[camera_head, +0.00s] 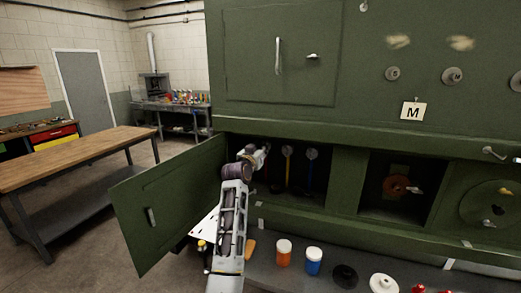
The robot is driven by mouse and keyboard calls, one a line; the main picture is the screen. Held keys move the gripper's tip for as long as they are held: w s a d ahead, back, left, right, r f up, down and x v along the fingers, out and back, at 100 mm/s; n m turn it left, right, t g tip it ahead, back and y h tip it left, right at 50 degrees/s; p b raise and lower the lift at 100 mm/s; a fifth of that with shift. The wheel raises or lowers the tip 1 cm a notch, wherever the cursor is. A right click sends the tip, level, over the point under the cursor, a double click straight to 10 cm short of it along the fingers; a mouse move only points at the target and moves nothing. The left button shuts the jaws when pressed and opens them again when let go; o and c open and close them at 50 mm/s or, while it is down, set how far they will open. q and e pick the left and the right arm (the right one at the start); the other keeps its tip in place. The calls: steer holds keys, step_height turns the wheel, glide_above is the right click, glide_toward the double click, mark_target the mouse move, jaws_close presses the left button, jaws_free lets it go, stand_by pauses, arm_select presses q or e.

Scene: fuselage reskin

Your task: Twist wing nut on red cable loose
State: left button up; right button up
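My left gripper (261,157) reaches into the open dark compartment of the green panel, at its left side. It is small and dark here, so I cannot tell whether its fingers are open or shut. A thin strip of the red cable (267,171) shows just below and beside the gripper. The wing nut on the red cable is hidden behind the gripper, and I cannot tell whether they touch. My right gripper is out of view.
A yellow cable (288,172) and a blue cable (310,176) hang to the right in the same compartment. The green door (170,205) stands open at left. An orange jar (284,253) and a blue jar (314,261) stand on the ledge below.

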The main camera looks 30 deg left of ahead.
arm_select(q)
jaws_close()
steer(key=shift+n, duration=0.3)
steer(key=shift+s+a+f+n, duration=0.1)
steer(key=shift+a+f+n, duration=0.05)
steer(key=shift+n, duration=2.35)
steer(key=shift+w+a+f+n, duration=0.1)
steer(key=shift+a+f+n, duration=0.1)
steer(key=shift+n, duration=2.3)
steer(key=shift+s+a+f+n, duration=0.1)
steer(key=shift+a+n, duration=0.05)
steer(key=shift+n, duration=2.35)
